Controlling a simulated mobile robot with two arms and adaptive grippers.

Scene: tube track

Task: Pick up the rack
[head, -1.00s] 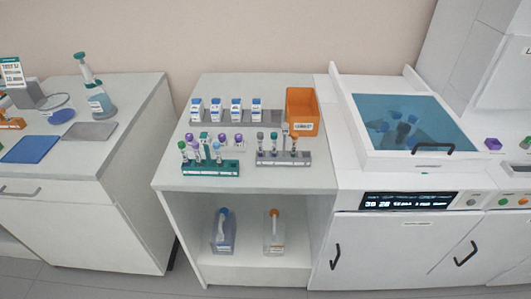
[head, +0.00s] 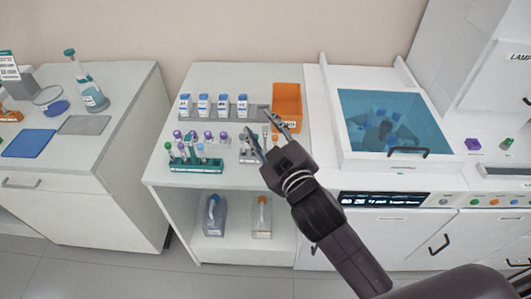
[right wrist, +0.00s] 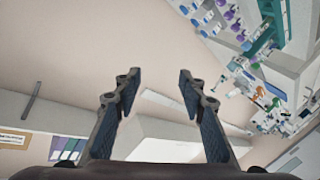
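A teal rack (head: 203,167) stands at the front left of the middle counter in the head view, holding several capped tubes upright. A grey rack (head: 246,157) with tubes stands to its right, partly hidden behind my right gripper. My right gripper (head: 259,124) is in front of the counter's right part in the head view, its fingers spread and empty. The right wrist view also shows the right gripper (right wrist: 158,92) open, with nothing between the fingers. I cannot tell whether it touches anything. My left gripper is not in view.
An orange bin (head: 287,96) is at the back right of the counter. A blue-lidded bath (head: 392,120) stands to the right. Bottles (head: 261,217) sit on the shelf below.

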